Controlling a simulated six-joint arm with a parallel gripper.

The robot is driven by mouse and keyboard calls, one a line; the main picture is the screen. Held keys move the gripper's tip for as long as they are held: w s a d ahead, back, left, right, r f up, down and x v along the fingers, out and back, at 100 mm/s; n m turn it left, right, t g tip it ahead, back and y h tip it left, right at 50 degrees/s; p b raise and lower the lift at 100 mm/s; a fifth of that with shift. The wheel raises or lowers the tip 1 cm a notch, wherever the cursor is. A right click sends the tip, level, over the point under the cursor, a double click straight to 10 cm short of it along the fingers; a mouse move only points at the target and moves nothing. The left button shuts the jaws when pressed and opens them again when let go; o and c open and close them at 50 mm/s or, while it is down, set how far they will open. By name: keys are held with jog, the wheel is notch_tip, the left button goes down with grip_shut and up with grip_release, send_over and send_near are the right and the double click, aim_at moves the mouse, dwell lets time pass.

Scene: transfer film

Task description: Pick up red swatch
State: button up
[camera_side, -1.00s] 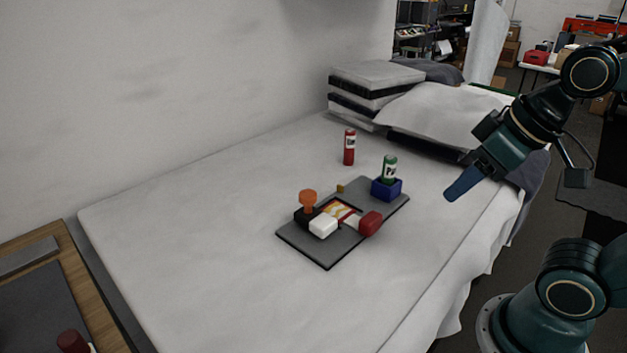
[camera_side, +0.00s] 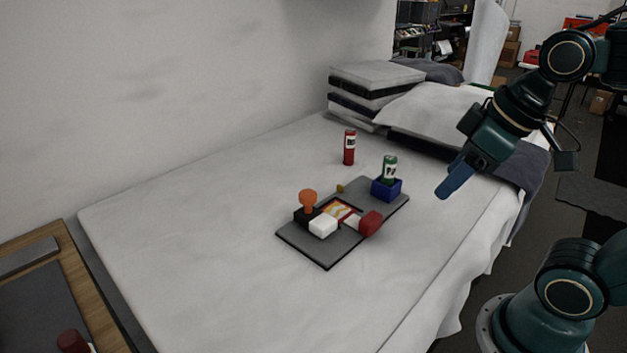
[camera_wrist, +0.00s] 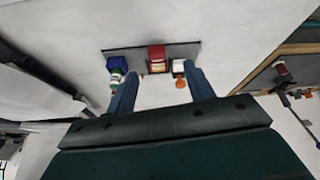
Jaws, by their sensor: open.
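On the dark grey board (camera_side: 327,254) lies a flat red, yellow and white patterned piece (camera_side: 340,209), the likeliest red swatch, partly hidden. A rounded red block (camera_side: 370,223) sits at its front end; it also shows in the wrist view (camera_wrist: 157,52). A white block (camera_side: 323,225) and an orange-knobbed tool (camera_side: 308,200) stand beside the piece. My gripper (camera_side: 441,194) hangs right of the board, in the air and apart from everything. In the wrist view my gripper (camera_wrist: 163,74) has its two fingers wide apart with nothing between them.
A red can (camera_side: 349,148) stands upright behind the board. A tiny yellow item (camera_side: 340,188) lies nearby. The white-covered surface (camera_side: 200,240) left of the board is clear.

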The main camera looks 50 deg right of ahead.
jog(key=w+d+f+n+g+y, duration=0.2)
jog(key=w+d+n+g+y, duration=0.2)
jog(key=w+n, duration=0.9)
jog(key=d+n+g, duration=0.1)
jog(key=d+n, duration=0.1)
jog(key=n, duration=0.1)
jog(key=shift+w+d+f, duration=0.2)
jog(key=shift+w, duration=0.05)
send_over(372, 216)
jog(key=d, duration=0.2)
notch_tip(372, 216, down, 8)
jog(key=shift+d, duration=0.2)
jog(key=shift+s, duration=0.1)
jog(key=shift+x, duration=2.6)
jog(key=c, duration=1)
